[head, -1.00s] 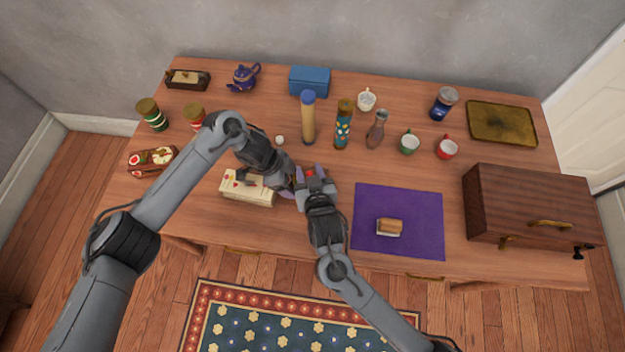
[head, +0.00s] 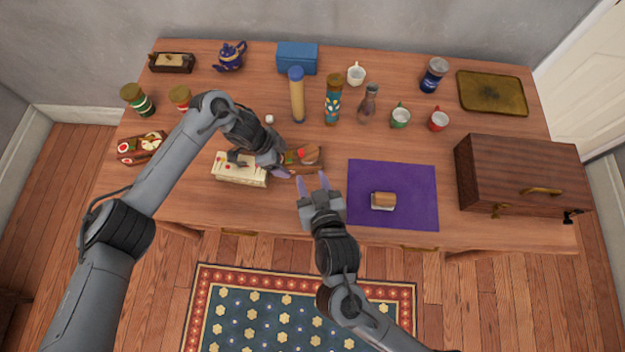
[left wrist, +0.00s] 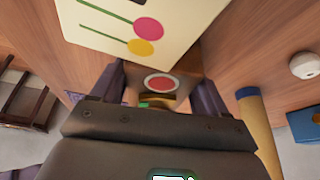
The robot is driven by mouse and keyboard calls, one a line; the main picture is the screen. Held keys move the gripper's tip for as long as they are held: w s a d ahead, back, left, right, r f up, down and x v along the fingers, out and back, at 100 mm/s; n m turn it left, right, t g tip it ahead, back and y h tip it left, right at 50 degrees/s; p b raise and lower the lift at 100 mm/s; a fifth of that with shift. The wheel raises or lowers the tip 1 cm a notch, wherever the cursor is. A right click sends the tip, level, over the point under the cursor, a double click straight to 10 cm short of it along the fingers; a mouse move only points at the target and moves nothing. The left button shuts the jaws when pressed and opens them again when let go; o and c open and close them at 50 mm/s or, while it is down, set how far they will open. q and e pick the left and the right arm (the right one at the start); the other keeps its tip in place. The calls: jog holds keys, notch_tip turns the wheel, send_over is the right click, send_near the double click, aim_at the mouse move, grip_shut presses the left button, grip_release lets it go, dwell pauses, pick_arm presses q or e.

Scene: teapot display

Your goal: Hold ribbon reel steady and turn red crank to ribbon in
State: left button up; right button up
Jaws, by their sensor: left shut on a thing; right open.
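The ribbon reel (head: 306,165) is a small brown wooden piece with green and red parts, near the middle front of the table. My left gripper (head: 281,168) is shut on its left side. In the left wrist view, the reel's wooden body (left wrist: 178,72) with a red disc lies between the fingers, with a bit of green and yellow below the disc. The red crank (head: 301,152) seems to be the small red part on top; its shape is too small to tell. My right gripper (head: 314,184) is open and empty, just in front of the reel and apart from it.
A cream box (head: 240,170) with coloured dots stands close left of the reel. A purple mat (head: 408,214) with a small brown-and-white block (head: 383,201) lies right. Tall containers (head: 297,98) and cups stand behind. A wooden cabinet (head: 520,172) stands far right.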

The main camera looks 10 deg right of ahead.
pick_arm(q)
jog(key=o, duration=1.3)
jog(key=shift+r, duration=0.1)
